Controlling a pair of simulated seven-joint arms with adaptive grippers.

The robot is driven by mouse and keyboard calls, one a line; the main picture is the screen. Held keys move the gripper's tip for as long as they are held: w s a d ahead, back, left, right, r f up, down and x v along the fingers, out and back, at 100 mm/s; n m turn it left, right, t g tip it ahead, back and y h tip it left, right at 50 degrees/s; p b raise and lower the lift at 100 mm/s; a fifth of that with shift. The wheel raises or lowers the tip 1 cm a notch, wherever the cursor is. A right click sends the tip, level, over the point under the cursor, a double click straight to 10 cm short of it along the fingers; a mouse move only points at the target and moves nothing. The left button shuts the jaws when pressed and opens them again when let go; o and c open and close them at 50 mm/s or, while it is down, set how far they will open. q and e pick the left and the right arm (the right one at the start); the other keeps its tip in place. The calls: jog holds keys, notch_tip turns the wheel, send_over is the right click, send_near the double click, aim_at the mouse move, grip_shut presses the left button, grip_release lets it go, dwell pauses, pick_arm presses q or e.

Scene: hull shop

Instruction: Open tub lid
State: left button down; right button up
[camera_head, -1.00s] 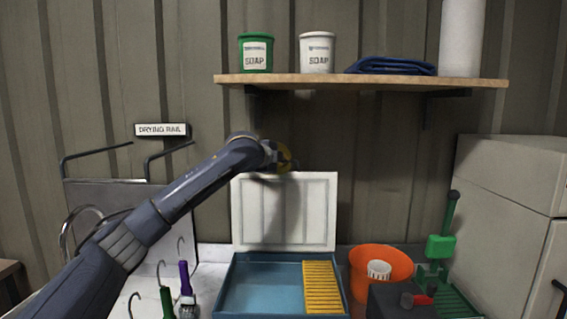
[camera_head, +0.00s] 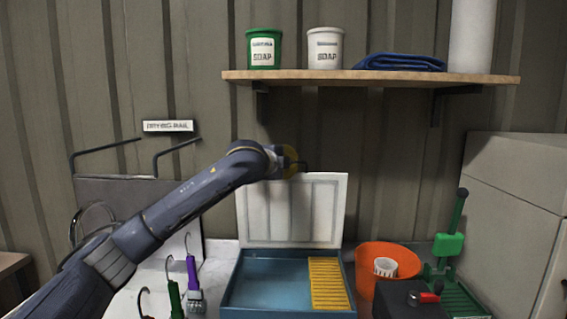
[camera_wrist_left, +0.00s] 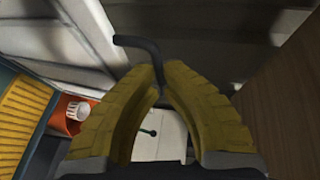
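The blue tub (camera_head: 237,287) stands on the counter. Its white lid (camera_head: 265,215) is raised, standing nearly upright along the tub's back edge. My left gripper (camera_head: 290,162) is at the lid's top edge. In the left wrist view, its yellow fingers (camera_wrist_left: 160,84) come together at the tips around a dark bent handle (camera_wrist_left: 136,43), which also shows beside the gripper in the head view (camera_head: 305,165). The lid's pale panels (camera_wrist_left: 70,45) fill the upper left of the wrist view. My right gripper is not in view.
A yellow ribbed rack (camera_head: 328,283) is at the tub's right side. To its right stand an orange bucket (camera_head: 402,259) holding a white cup (camera_head: 385,267), and a green stand (camera_head: 448,245). Brushes (camera_head: 193,280) are at left. A shelf (camera_head: 300,76) with soap tubs hangs above.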

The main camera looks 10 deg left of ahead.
pick_arm(q)
jog(key=c, duration=1.8)
grip_release()
jog(key=shift+d+f, duration=0.1)
jog(key=shift+f, duration=0.05)
jog(key=v, duration=1.2)
jog(key=shift+w, duration=0.1)
